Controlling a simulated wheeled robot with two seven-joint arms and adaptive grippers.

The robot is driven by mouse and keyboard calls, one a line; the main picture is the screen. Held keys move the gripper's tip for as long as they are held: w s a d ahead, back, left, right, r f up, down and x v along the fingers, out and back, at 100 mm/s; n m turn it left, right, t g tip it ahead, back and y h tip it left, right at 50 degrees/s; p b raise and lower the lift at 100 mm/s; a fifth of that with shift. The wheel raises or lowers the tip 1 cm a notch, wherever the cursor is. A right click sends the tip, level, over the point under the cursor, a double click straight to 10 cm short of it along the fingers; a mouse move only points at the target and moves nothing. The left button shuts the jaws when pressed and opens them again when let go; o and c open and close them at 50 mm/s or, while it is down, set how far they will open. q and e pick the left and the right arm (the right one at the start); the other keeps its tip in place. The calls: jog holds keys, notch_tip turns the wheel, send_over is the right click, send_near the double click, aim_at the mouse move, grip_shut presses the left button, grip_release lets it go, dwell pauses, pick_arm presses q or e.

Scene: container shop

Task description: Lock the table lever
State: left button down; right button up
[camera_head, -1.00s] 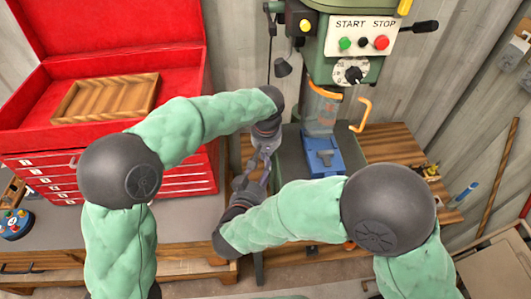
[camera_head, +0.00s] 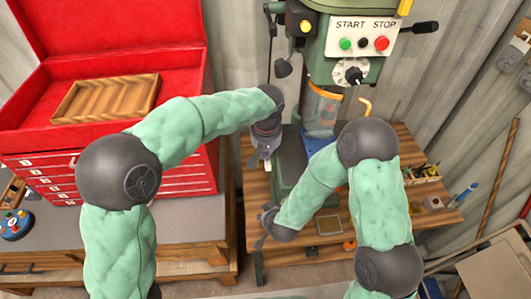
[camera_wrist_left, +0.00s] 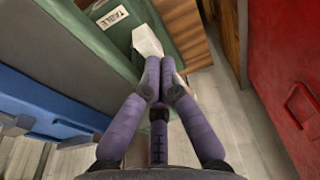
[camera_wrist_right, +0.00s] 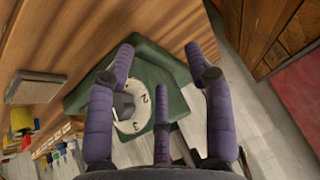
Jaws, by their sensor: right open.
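The table lever (camera_wrist_left: 147,42) is a pale block beside the TABLE label on the green drill press (camera_wrist_left: 80,25) in the left wrist view. My left gripper (camera_wrist_left: 160,68) has its fingers drawn together, with the tips overlapping the lever's lower end. I cannot tell if the lever is between them. In the head view my left gripper (camera_head: 263,162) is left of the press column, and the lever is hidden. My right gripper (camera_head: 265,228) is lower and nearer. In the right wrist view it (camera_wrist_right: 157,60) is open and empty, facing a numbered dial (camera_wrist_right: 132,110) on a green part.
A red toolbox (camera_head: 30,95) stands on the left bench. The press head (camera_head: 345,75) with START and STOP buttons is above. A blue vise (camera_head: 318,143) is partly hidden by my right arm. The wooden bench (camera_head: 395,215) holds small items at right.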

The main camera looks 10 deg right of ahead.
aim_at(267, 170)
pick_arm(q)
jog(key=shift+f, duration=0.1)
pick_arm(e)
jog(key=s+d+f+m+g+y, duration=0.1)
jog(key=s+d+f+g, duration=0.15)
jog(key=s+f, duration=0.45)
jog(key=s+d+f+g+y, duration=0.15)
jog(key=s+f+g, duration=0.25)
jog(key=s, duration=0.4)
pick_arm(q)
jog(key=f+t+b, duration=0.1)
jog(key=b, duration=0.2)
jog(key=s+f+b, duration=0.1)
jog(key=f+b, duration=0.1)
jog(key=b, duration=0.1)
jog(key=f+t+b, duration=0.1)
jog(key=f+b, duration=0.1)
jog(key=b, duration=0.1)
jog(key=shift+s+t+b, duration=0.3)
jog(key=shift+b, duration=0.05)
jog(key=shift+s+f+b, duration=0.1)
jog(key=shift+f+b, duration=0.55)
jog(key=shift+f, duration=0.15)
pick_arm(e)
notch_tip(267, 170, down, 11)
jog(key=s, duration=0.2)
jog(key=shift+a, duration=0.25)
pick_arm(q)
jog(key=v, duration=1.2)
